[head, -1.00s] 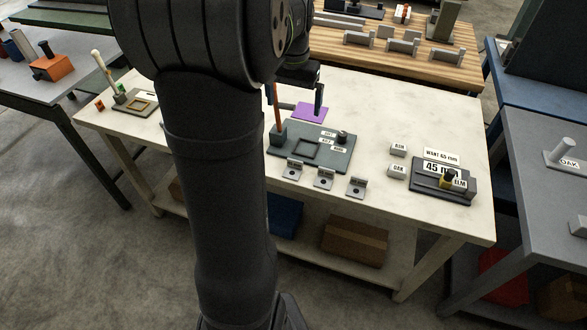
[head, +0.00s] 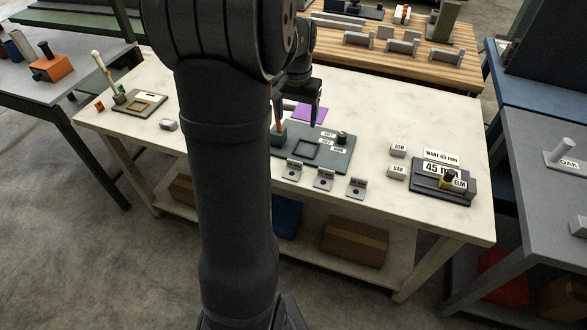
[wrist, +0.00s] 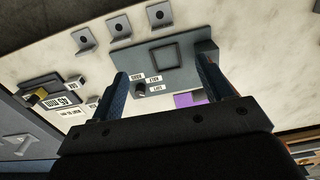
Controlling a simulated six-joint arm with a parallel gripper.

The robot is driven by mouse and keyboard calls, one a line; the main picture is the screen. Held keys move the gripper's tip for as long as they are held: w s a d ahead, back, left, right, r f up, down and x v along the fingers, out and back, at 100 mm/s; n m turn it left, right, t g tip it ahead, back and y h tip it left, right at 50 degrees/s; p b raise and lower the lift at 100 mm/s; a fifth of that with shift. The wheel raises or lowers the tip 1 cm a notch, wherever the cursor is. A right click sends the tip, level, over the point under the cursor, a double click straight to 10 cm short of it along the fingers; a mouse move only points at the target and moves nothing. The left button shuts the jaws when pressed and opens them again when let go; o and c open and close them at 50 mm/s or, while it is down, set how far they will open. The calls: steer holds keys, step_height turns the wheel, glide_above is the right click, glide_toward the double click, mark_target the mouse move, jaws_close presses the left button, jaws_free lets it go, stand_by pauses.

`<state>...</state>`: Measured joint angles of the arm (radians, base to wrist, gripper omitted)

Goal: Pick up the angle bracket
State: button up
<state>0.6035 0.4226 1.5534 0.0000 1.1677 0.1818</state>
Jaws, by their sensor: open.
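Three small grey angle brackets stand in a row along the front of the white table: a left one (head: 292,170), a middle one (head: 324,179) and a right one (head: 356,187). Each has a dark round hole. They also show in the wrist view, at the top: one bracket (wrist: 85,39), another (wrist: 119,27) and a third (wrist: 158,14). My gripper (wrist: 163,82) is open and empty. In the head view it hangs above the back of the dark green fixture plate (head: 345,158), behind the brackets and apart from them. One finger is partly hidden by my arm.
The fixture plate carries a square frame, a knob, labels and an upright orange rod. A purple sheet (head: 309,112) lies behind it. To the right are two labelled blocks (head: 398,150) and a dark gauge block marked 45 mm (head: 431,192).

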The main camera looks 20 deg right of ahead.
glide_above(295, 168)
steer(key=f, duration=1.4)
steer(key=shift+d, duration=0.3)
steer(key=shift+w+f, duration=0.2)
steer(key=shift+f, duration=1.1)
steer(key=shift+w+f, duration=0.2)
steer(key=shift+f, duration=1.05)
steer(key=c, duration=1.1)
